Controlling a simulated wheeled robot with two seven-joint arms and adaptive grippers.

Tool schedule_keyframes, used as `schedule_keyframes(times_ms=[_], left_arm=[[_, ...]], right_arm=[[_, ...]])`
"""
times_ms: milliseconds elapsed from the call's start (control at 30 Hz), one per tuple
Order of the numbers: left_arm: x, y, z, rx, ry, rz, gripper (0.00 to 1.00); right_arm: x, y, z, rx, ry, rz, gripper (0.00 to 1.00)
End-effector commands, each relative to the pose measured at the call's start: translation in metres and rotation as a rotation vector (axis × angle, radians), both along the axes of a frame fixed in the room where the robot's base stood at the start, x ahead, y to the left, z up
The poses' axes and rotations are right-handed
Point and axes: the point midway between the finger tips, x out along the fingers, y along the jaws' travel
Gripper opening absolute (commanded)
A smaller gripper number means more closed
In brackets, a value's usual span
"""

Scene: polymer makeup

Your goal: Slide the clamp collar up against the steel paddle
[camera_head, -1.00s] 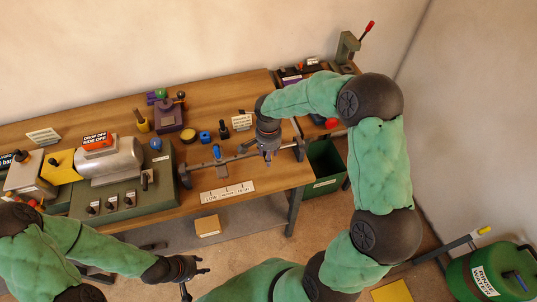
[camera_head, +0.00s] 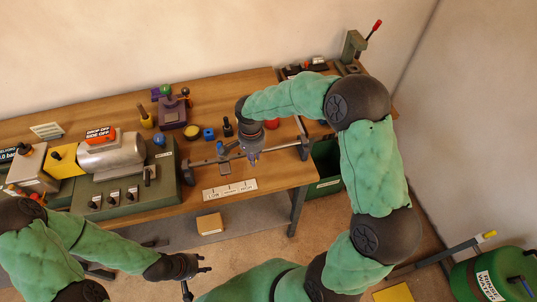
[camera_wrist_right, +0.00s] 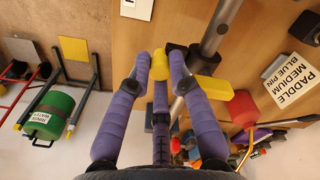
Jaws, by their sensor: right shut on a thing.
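My right gripper (camera_head: 254,158) reaches down onto the steel rail along the front of the bench. In the right wrist view its purple fingers (camera_wrist_right: 160,68) are closed around a yellow piece (camera_wrist_right: 158,55), apparently the handle of the clamp collar; the collar's body is mostly hidden. The rod (camera_wrist_right: 218,28) runs just beyond the fingertips, with dark blocks on it. A small blue-topped piece (camera_head: 220,147) stands at the rail, left of my right gripper and apart from it. I cannot tell which part is the steel paddle. My left gripper (camera_head: 203,264) is open and empty, below the bench front.
A low/medium/high scale card (camera_head: 230,190) lies in front of the rail. The rail's end stand (camera_head: 303,148) is to the right. A green machine with a metal cylinder (camera_head: 112,155) is to the left. Bottles and small blocks stand behind. A green bin (camera_head: 327,185) is beside the bench.

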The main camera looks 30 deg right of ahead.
Motion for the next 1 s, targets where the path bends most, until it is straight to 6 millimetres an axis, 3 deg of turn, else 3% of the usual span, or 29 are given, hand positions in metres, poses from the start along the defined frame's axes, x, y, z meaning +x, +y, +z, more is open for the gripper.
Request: schedule_keyframes(times_ms=[100,300,667,700,767,800,1000], left_arm=[[0.0,0.0,-0.007,0.0,0.0,0.0,0.4],[0.0,0.0,-0.01,0.0,0.0,0.0,0.4],[0.0,0.0,-0.01,0.0,0.0,0.0,0.4],[0.0,0.0,-0.01,0.0,0.0,0.0,0.4],[0.0,0.0,-0.01,0.0,0.0,0.0,0.4],[0.0,0.0,-0.01,0.0,0.0,0.0,0.4],[0.0,0.0,-0.01,0.0,0.0,0.0,0.4]], right_arm=[[0.009,0.032,-0.001,0.0,-0.004,0.006,0.0],[0.016,0.064,0.0,-0.001,-0.004,0.003,0.0],[0.017,0.069,0.001,-0.001,-0.004,0.0,0.0],[0.017,0.069,0.001,-0.001,-0.004,0.0,0.23],[0.017,0.069,0.001,0.0,-0.004,0.0,0.4],[0.017,0.069,0.001,-0.001,-0.003,0.0,0.45],[0.017,0.069,0.001,-0.001,-0.002,0.0,0.45]])
